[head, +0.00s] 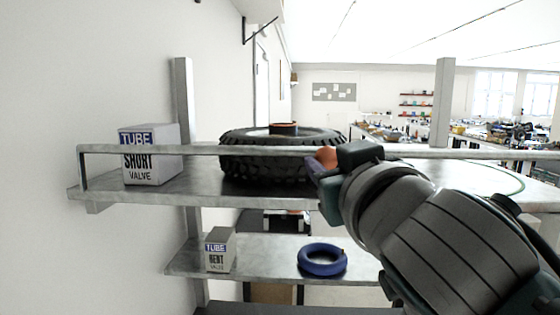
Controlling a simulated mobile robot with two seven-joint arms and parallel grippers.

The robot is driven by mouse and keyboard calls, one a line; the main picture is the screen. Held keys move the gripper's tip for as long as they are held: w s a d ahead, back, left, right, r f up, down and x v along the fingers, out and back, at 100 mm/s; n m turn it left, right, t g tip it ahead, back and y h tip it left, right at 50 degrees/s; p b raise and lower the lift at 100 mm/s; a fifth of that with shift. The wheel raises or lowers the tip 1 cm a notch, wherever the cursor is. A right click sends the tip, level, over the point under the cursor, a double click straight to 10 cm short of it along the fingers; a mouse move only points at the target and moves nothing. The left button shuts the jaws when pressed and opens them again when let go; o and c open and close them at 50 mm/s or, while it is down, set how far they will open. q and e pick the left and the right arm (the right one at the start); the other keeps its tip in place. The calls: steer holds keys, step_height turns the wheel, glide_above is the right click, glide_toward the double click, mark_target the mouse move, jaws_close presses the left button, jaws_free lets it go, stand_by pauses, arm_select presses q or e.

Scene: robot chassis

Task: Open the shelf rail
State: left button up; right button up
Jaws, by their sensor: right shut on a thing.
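The shelf rail (245,150) is a thin grey bar that runs across the front of the upper shelf, above its front edge. At its left end it bends down to the shelf. My right gripper (328,158) is at the rail near the middle of the head view, by an orange-red part. It is shut on the rail there, though the wrist hides much of the contact. The upper shelf (200,193) is a grey metal board. My left gripper is not in view.
A "short valve" tube box (150,155) and a black tyre (280,170) stand on the upper shelf behind the rail. The lower shelf (270,262) holds a smaller tube box (220,250) and a blue ring (322,260). A white wall (60,80) is at left.

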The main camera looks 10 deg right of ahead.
jaws_close()
stand_by(0.8)
